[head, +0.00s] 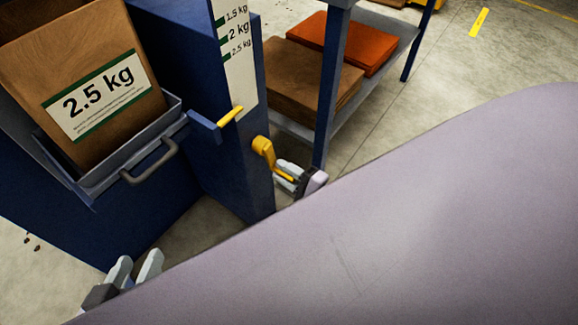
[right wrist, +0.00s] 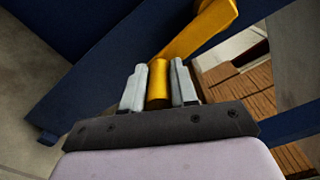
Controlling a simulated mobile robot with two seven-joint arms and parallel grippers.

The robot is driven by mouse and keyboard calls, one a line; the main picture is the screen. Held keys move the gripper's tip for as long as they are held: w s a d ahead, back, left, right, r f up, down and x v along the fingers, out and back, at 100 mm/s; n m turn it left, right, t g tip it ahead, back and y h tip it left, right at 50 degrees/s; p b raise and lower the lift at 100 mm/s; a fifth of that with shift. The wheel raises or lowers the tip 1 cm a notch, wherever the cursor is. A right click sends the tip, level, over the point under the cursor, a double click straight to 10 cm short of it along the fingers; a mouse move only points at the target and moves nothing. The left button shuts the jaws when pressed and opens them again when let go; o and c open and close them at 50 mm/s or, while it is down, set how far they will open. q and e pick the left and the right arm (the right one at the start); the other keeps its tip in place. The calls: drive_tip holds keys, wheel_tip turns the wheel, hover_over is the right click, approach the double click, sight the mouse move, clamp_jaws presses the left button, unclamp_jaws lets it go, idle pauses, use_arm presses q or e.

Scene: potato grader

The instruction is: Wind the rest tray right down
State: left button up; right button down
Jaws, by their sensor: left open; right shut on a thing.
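The grey rest tray (head: 160,115) holds a brown paper sack (head: 40,60) labelled 2.5 kg, and a grey handle (head: 150,165) is on its front. A yellow pointer (head: 231,116) beside the tray lies across the white scale (head: 232,70), well below the 2.5 kg mark. A yellow crank (head: 263,148) is on the side of the blue column. My right gripper (head: 286,177) is shut on the crank's grip; in the right wrist view the yellow grip (right wrist: 158,82) sits between both fingers. My left gripper (head: 136,268) is open and empty, low in front of the blue machine.
A blue-framed rack (head: 330,85) stands right of the column, with stacks of brown sacks (head: 310,80) and orange sacks (head: 345,40). One rack post rises close to my right gripper. My own pale body covers the lower right. Open concrete floor lies beyond.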

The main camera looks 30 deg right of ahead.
use_arm(q)
drive_tip(key=shift+d+r, duration=0.1)
drive_tip(key=shift+d, duration=0.1)
use_arm(e)
drive_tip(key=shift+s+a+f+m, duration=0.1)
drive_tip(key=shift+s+a+m, duration=0.15)
drive_tip(key=shift+a+m, duration=0.2)
drive_tip(key=shift+s+a+f+m, duration=0.1)
drive_tip(key=shift+s+a+m, duration=0.1)
drive_tip(key=shift+a+m, duration=0.25)
use_arm(q)
drive_tip(key=shift+w, duration=0.1)
use_arm(e)
drive_tip(key=c, duration=0.9)
unclamp_jaws()
drive_tip(key=shift+r, duration=0.1)
use_arm(q)
drive_tip(key=shift+r, duration=0.1)
use_arm(e)
drive_tip(key=shift+w+d, duration=0.1)
use_arm(q)
drive_tip(key=shift+s+a+y+p, duration=0.3)
drive_tip(key=shift+a+p, duration=0.35)
drive_tip(key=shift+p, duration=0.1)
use_arm(e)
drive_tip(key=v, duration=0.7)
